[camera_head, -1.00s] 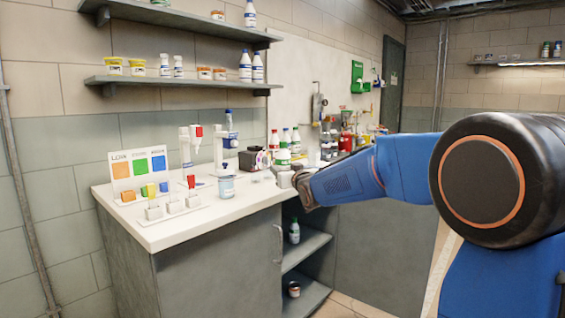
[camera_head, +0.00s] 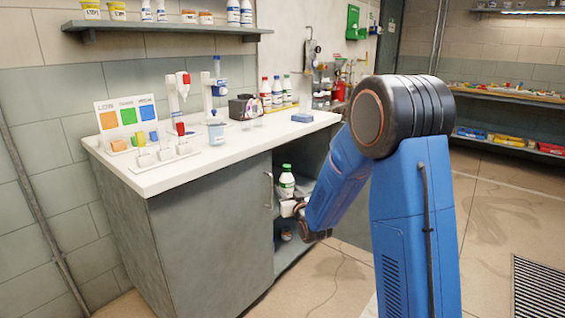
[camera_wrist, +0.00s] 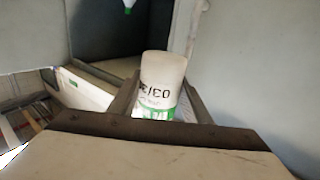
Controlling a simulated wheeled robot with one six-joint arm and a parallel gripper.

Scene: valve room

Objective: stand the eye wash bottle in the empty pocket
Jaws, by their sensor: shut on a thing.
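The eye wash bottle (camera_head: 287,183), white with a green cap and green on its label, is upright in my gripper (camera_head: 291,207) in the head view. It is in front of the cabinet's open side, below the counter top. In the wrist view, a white bottle end with dark print and a green band (camera_wrist: 160,85) shows between the two dark fingers of my gripper (camera_wrist: 158,105), which are shut on it. I cannot make out an empty pocket in either view.
Several bottles (camera_head: 277,92) stand at the back of the counter (camera_head: 225,150), near a blue block (camera_head: 302,117). The cabinet (camera_head: 210,230) has a door handle (camera_head: 268,190) left of the opening. A small jar (camera_head: 286,234) sits low inside. Open floor (camera_head: 500,215) lies to the right.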

